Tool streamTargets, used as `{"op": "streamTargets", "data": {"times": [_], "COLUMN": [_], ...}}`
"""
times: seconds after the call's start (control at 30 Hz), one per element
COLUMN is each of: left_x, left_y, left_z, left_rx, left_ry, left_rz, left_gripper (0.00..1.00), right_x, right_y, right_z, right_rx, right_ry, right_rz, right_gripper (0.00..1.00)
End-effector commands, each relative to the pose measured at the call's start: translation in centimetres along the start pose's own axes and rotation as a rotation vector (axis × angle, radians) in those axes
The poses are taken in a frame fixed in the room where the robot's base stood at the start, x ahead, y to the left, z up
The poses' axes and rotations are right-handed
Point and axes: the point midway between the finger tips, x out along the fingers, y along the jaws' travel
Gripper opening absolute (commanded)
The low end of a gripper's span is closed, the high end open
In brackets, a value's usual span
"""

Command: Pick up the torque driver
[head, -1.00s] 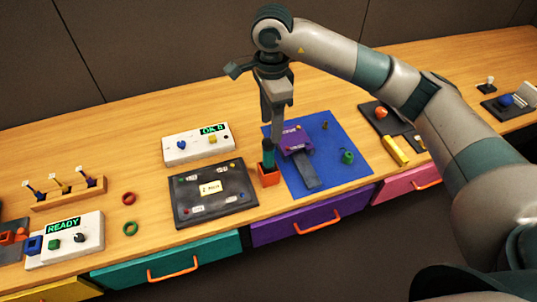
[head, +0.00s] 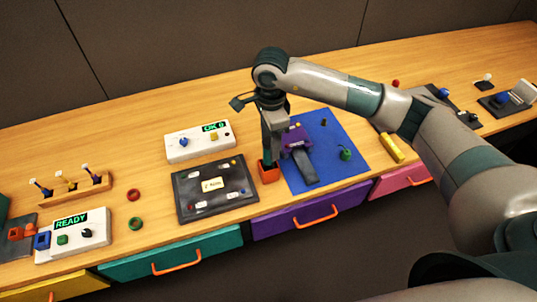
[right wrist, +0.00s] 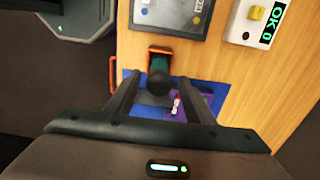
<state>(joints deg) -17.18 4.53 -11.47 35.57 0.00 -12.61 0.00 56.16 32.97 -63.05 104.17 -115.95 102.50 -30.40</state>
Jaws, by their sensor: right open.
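The torque driver (head: 266,158) stands upright, its dark teal handle rising from a small orange holder (head: 269,174) at the front of the wooden bench. My right gripper (head: 272,150) is above the holder, pointing down, with its fingers beside the handle and partly hiding it. In the right wrist view the driver's dark round end (right wrist: 158,78) shows between the two open fingers, with a gap on each side; the orange holder (right wrist: 161,51) shows behind it. I cannot tell how far down the handle the fingertips reach. My left gripper is not in view.
Left of the holder lies a dark panel (head: 188,206); behind that stands a white box (head: 183,153) with a green display. Right of it, a blue mat (head: 345,166) carries a purple device (head: 296,141) and a green ring-like part (head: 345,154). Bare bench lies behind.

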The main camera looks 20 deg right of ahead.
Motion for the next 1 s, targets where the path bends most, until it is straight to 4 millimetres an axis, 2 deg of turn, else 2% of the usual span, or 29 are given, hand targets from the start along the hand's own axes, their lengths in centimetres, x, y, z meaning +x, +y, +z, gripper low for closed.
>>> {"op": "streamTargets", "data": {"times": [0.3, 0.5, 1.0], "left_x": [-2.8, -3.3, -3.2], "left_y": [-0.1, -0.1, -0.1], "left_z": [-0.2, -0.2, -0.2], "left_rx": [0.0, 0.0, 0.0], "left_ry": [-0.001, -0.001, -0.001], "left_rz": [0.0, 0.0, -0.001], "left_gripper": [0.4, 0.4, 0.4], "right_x": [2.7, 4.6, 4.8], "right_y": [0.3, 0.3, 0.2], "right_z": [0.7, 0.6, 0.6], "right_rx": [0.001, 0.001, 0.0], "right_ry": [0.001, 0.001, 0.001], "right_rz": [0.005, 0.003, 0.001], "right_gripper": [0.49, 0.49, 0.49]}}
